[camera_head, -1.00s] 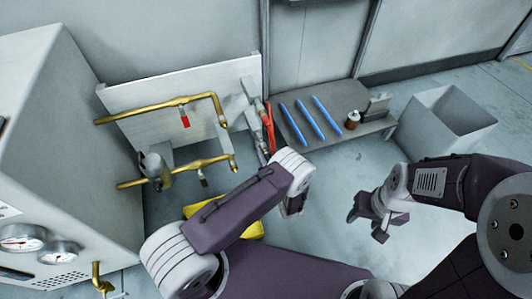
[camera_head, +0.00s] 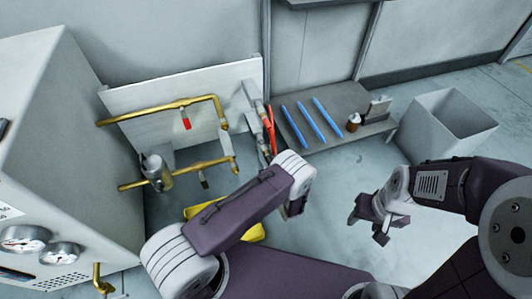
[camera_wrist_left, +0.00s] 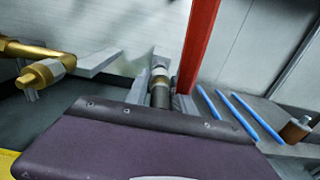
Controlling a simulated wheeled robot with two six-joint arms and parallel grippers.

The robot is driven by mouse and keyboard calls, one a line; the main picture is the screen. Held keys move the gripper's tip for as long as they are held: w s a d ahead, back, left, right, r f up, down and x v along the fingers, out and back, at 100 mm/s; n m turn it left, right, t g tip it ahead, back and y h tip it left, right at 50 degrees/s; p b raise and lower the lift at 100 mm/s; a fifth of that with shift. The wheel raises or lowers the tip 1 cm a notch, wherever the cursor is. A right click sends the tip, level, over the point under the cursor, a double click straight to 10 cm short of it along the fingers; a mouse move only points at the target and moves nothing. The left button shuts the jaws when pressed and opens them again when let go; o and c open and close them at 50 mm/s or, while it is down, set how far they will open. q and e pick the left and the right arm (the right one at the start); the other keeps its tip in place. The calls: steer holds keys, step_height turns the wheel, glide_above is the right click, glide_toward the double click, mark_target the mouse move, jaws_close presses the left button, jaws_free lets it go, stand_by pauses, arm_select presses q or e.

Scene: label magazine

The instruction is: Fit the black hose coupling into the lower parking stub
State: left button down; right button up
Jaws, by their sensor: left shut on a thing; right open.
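My left gripper (camera_wrist_left: 165,98) is shut on a dark coupling (camera_wrist_left: 160,92), upright between its fingers in the left wrist view. A silver, ring-like part (camera_wrist_left: 160,68) sits directly above it; I cannot tell whether this is the stub or whether the coupling is seated. In the head view the left wrist (camera_head: 295,172) covers most of this grip. The wall panel (camera_head: 130,95) carries the pipes; I cannot clearly make out the lower parking stub. My right gripper (camera_head: 372,216) is open and empty over the floor, far from the panel.
An upper brass pipe (camera_head: 160,109) and lower brass pipe (camera_head: 205,165) run beside the coupling. A red part (camera_head: 270,128) stands close right of it. A shelf (camera_head: 345,100) holds blue rods (camera_head: 311,120). A grey bin (camera_head: 455,125) stands at right; open floor lies between.

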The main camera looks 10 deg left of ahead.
arm_select(q)
steer(key=shift+x, duration=1.2)
stand_by(0.5)
steer(key=c, duration=1)
jaws_free()
steer(key=p+v, duration=0.2)
steer(key=v, duration=0.2)
steer(key=p+v, duration=0.2)
steer(key=v, duration=0.2)
steer(key=shift+d+r, duration=0.1)
steer(key=shift+r, duration=0.1)
steer(key=shift+s+d+f, duration=0.2)
steer(key=shift+s, duration=0.2)
